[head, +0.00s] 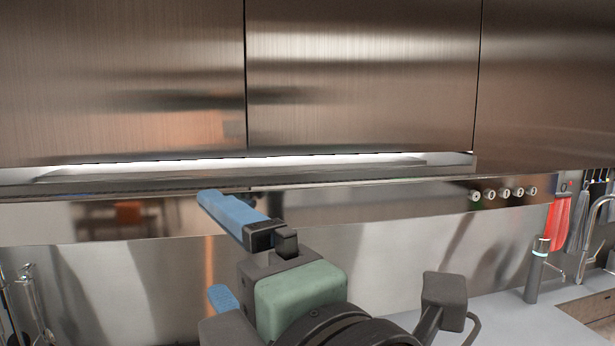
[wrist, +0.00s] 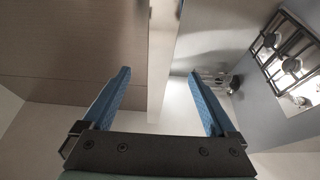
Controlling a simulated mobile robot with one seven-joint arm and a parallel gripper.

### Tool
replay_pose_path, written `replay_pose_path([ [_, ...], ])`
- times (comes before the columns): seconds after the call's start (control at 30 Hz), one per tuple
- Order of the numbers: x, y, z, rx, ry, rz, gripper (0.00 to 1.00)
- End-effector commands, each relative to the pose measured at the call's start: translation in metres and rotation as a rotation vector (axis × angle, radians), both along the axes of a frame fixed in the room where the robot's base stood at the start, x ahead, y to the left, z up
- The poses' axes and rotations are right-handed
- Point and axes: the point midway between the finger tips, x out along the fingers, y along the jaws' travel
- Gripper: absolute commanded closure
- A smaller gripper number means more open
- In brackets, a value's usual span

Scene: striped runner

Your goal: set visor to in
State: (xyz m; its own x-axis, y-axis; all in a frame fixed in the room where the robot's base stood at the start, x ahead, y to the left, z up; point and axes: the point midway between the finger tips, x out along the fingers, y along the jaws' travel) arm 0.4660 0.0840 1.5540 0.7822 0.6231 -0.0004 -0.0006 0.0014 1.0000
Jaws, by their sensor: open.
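The visor (head: 370,204) is a long polished steel strip under the upper cabinets, with several round knobs near its right end. It appears to stand out from the cabinet fronts, with a bright lit gap above it. My gripper (head: 210,243) is open in front of the visor, left of the middle. Its upper blue finger overlaps the strip in the head view; the lower one is partly hidden by my wrist. In the wrist view, my gripper (wrist: 159,73) shows both fingers apart, with a pale narrow strip beyond the space between them. I cannot tell whether they touch the visor.
Steel upper cabinets (head: 362,75) stand above the visor. A steel backsplash (head: 130,285) is below it. A dark bottle (head: 536,270) stands on the counter at right, near hanging red and grey utensils (head: 559,222). A cooktop (wrist: 292,50) shows in the wrist view.

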Motion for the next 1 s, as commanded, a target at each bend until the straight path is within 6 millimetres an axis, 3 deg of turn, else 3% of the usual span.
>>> replay_pose_path([
  [0.17, 0.016, 0.016, 0.001, -0.001, 0.006, 0.007, 0.07],
  [0.63, 0.087, 0.071, 0.002, 0.0, 0.005, 0.003, 0.07],
  [1.0, 0.099, 0.08, -0.002, -0.001, 0.001, 0.0, 0.07],
])
